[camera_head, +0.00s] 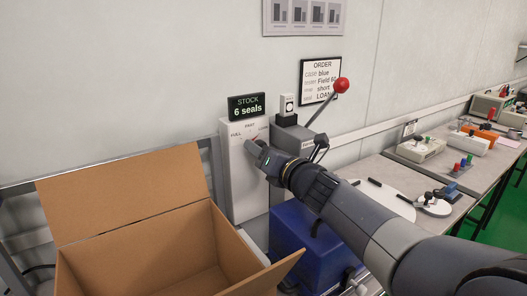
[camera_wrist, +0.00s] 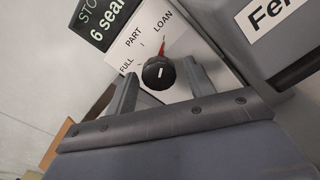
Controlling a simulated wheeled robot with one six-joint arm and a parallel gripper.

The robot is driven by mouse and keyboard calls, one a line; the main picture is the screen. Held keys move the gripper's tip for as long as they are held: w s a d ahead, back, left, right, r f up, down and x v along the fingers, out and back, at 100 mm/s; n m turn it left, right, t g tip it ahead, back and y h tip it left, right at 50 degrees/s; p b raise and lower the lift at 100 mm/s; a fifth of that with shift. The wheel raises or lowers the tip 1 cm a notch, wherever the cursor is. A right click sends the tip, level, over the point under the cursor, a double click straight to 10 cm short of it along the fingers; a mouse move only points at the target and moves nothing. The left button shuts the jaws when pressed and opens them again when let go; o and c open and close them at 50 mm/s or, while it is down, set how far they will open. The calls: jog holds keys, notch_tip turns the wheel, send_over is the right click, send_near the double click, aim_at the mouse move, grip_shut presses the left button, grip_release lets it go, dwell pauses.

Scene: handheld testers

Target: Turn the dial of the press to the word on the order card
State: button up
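The press's dial is a black round knob (camera_wrist: 158,73) with a white line, on a white panel (camera_head: 238,185). In the wrist view the panel reads FULL, PART and LOAN, and the red pointer (camera_wrist: 162,47) points toward LOAN. The order card (camera_head: 320,80) on the wall has LOAN on its bottom line. My gripper (camera_head: 255,149) is at the panel's upper front, partly hiding the dial. In the wrist view my gripper (camera_wrist: 160,82) has one finger either side of the knob, with a visible gap on both sides; it looks open.
A STOCK sign (camera_head: 246,107) reads 6 seals above the panel. The press's red-balled lever (camera_head: 341,86) rises behind my gripper. An open cardboard box (camera_head: 150,255) stands at the lower left, and a blue block (camera_head: 300,245) lies below my arm. Benches with testers (camera_head: 420,147) are at right.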

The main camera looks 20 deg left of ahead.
jog(key=shift+o, duration=0.2)
jog(key=v, duration=0.7)
jog(key=shift+s+d, duration=0.2)
jog(key=x, duration=0.7)
jog(key=shift+w+a+n, duration=0.2)
jog(key=shift+w+n, duration=0.05)
jog(key=shift+n, duration=0.05)
jog(key=shift+r, duration=0.1)
dwell(0.3)
